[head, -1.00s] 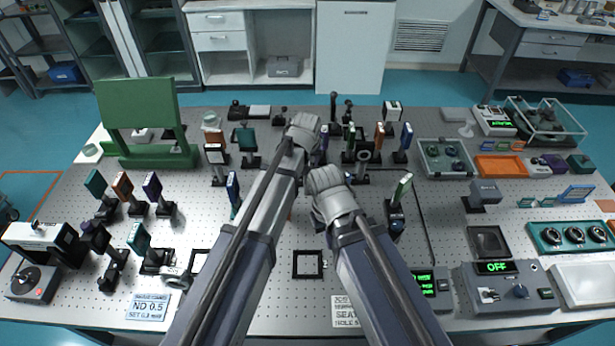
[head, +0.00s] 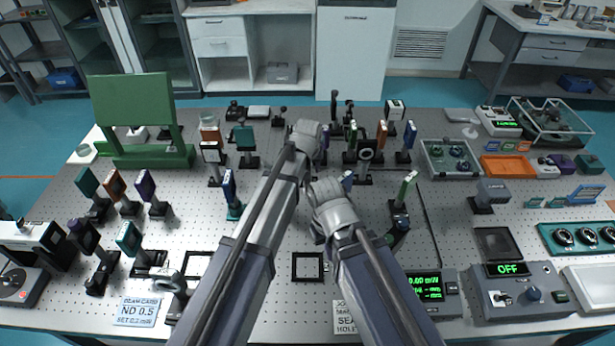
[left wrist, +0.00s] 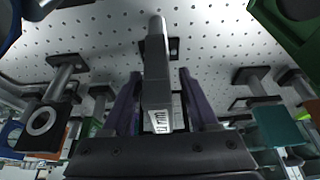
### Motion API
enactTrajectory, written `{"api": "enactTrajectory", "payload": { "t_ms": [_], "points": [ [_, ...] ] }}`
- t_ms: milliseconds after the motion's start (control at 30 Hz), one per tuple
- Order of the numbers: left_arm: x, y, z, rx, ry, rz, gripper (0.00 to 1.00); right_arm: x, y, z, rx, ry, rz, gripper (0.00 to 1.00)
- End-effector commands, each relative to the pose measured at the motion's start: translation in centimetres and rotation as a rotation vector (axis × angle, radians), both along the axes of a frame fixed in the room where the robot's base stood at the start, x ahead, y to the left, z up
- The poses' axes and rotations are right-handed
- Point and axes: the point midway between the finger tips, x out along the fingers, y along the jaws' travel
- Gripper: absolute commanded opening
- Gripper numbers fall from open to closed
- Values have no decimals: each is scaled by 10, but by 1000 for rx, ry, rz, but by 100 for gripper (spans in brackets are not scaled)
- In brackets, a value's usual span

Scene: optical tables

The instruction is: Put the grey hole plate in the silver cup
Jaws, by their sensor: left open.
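My left gripper (left wrist: 160,100) is open, its two purple fingers on either side of a grey upright part (left wrist: 155,85) with a pale label. This part is seen nearly edge-on, with a dark base behind it; I cannot tell whether it is the grey hole plate or whether the fingers touch it. A dark square plate with a grey ring (left wrist: 42,120) stands left of the fingers in the left wrist view. A similar ringed plate shows in the head view (head: 366,156). I cannot pick out the silver cup with certainty. My right gripper is hidden behind its own wrist in the head view.
Several post-mounted optics stand close around the left gripper. A green board (head: 130,100) stands at the back left. A clear tray (head: 448,175), an orange tray (head: 504,167) and a control box reading OFF (head: 518,290) are on the right. A black square frame (head: 308,281) lies at front centre.

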Motion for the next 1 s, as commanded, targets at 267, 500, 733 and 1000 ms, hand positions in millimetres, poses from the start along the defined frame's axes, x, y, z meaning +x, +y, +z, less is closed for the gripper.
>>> {"api": "enactTrajectory", "payload": {
  "t_ms": [267, 500, 733, 1000],
  "points": [
    [0, 0, 1, 0, 0, 0, 36, 0, 0, 1, 0, 0, 0, 0],
    [0, 0, 1, 0, 0, 0, 9, 0, 0, 1, 0, 0, 0, 0],
    [0, 0, 1, 0, 0, 0, 0, 0, 0, 1, 0, 0, 0, 0],
    [0, 0, 1, 0, 0, 0, 0, 0, 0, 1, 0, 0, 0, 0]
  ]
}}
